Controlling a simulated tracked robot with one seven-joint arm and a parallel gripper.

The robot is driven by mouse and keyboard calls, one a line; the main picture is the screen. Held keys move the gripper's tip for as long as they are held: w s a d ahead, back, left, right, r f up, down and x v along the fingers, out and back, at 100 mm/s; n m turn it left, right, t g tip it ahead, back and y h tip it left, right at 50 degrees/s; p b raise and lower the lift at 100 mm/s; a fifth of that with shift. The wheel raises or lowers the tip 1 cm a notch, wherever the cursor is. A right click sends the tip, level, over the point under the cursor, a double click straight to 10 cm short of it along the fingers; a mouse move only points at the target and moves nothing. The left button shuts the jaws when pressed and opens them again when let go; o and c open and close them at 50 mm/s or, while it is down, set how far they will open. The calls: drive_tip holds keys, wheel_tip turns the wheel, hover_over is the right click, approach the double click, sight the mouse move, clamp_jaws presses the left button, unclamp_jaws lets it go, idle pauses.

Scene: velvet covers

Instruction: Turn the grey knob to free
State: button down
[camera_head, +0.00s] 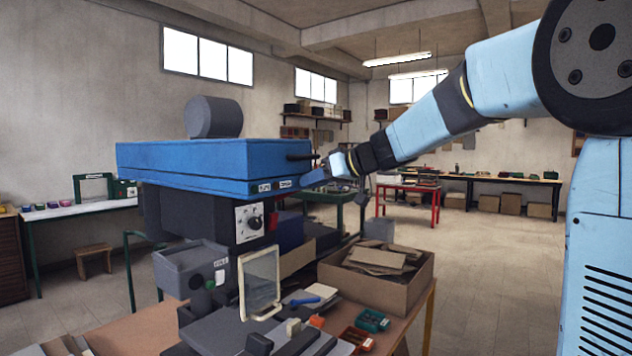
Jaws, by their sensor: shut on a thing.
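A machine like a drill press stands at the left, with a long blue cover (185,158) on top. My gripper (312,178) is at the right end of this cover, level with its lower edge, and is shut. The grey knob is hidden at the fingers, so its angle cannot be told. Two small labels (275,186) sit on the cover's front lower edge, just left of my fingers; their words are too small to read surely. A dark rod (300,157) sticks out of the cover just above my gripper.
Below the cover is a white dial plate with a black knob (254,222). A clear framed guard (259,283) stands below it. A cardboard box (376,277) and small red and green trays sit on the bench. The floor at the right is open.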

drive_tip(key=shift+w+d+f+m+g+y, duration=0.15)
drive_tip(key=shift+m+g+y, duration=0.25)
drive_tip(key=shift+m+y, duration=1.3)
drive_tip(key=shift+w+f+m+g+y, duration=0.1)
drive_tip(key=shift+f+m+g+y, duration=0.3)
drive_tip(key=shift+m, duration=2.5)
drive_tip(key=shift+w+d+f+m+g+y, duration=0.1)
drive_tip(key=shift+m+g+y, duration=0.3)
drive_tip(key=shift+m+y, duration=1.35)
drive_tip(key=shift+m+h, duration=0.55)
drive_tip(key=shift+m, duration=0.2)
drive_tip(key=c, duration=0.9)
unclamp_jaws()
drive_tip(key=v, duration=1.3)
drive_tip(key=shift+d+f, duration=0.2)
drive_tip(key=shift+d, duration=0.2)
